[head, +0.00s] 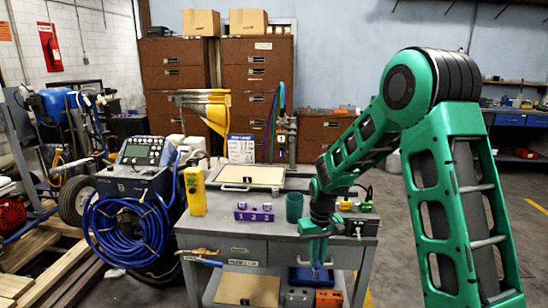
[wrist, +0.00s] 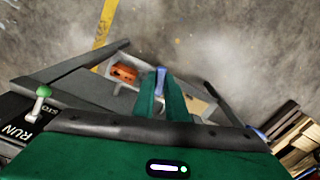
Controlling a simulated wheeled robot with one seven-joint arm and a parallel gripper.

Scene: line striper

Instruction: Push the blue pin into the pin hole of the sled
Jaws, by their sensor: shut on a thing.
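My gripper (head: 318,250) is over the front edge of the grey workbench, right of its middle, with its fingers pointing down. In the wrist view its green fingers (wrist: 162,100) are close together.
The grey workbench (head: 215,228) carries a yellow box (head: 195,191), a purple block marked 1 and 2 (head: 253,212), a framed tray (head: 262,174) and a dark green cup (head: 294,207). A blue bin (head: 308,278) stands on its lower shelf. Open floor lies right of the bench.

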